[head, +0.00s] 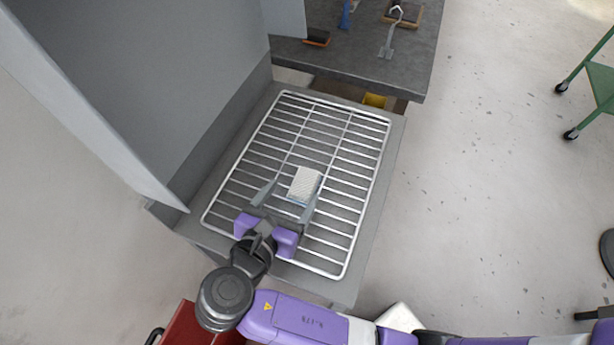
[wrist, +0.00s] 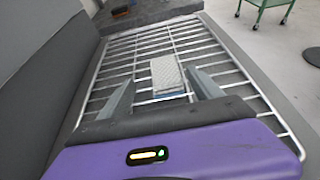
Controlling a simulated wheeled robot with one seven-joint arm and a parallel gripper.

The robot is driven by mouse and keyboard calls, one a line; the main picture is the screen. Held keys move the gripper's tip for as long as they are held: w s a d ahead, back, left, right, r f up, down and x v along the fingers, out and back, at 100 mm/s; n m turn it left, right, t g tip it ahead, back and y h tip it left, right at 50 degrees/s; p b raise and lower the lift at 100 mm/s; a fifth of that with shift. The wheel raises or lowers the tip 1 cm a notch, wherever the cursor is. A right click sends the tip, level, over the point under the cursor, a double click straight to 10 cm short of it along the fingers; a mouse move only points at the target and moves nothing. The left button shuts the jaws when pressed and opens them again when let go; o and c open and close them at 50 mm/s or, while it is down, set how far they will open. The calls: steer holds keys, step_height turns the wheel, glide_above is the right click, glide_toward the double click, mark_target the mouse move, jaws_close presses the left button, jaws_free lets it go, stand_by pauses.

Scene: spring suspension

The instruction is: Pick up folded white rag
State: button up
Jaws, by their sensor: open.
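The folded white rag (head: 305,183) is a small pale block lying on a white wire rack, with a light blue edge on its near side. It also shows in the wrist view (wrist: 167,74), ahead of and between the two fingers. My gripper (head: 288,193) is open and empty, low over the rack on the near side of the rag. Its grey fingers point toward the rag, one to each side of it. In the wrist view my gripper (wrist: 158,88) has its fingers spread wider than the rag.
The wire rack (head: 345,246) sits on a grey base beside a tall grey panel (head: 170,60) on the left. A dark workbench (head: 395,75) with tools stands behind. A green cart (head: 600,85) is at right. A red box (head: 190,325) is at the bottom. Open floor lies to the right.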

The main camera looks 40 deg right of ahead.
mark_target(305, 180)
steer(key=x, duration=0.6)
steer(key=shift+s+d+r+p, duration=0.15)
steer(key=shift+s+d+p, duration=0.15)
steer(key=shift+d+p, duration=0.1)
steer(key=shift+w+d+f, duration=0.25)
steer(key=shift+w+d, duration=0.05)
steer(key=shift+d, duration=0.05)
steer(key=c, duration=1.6)
steer(key=shift+r, duration=0.1)
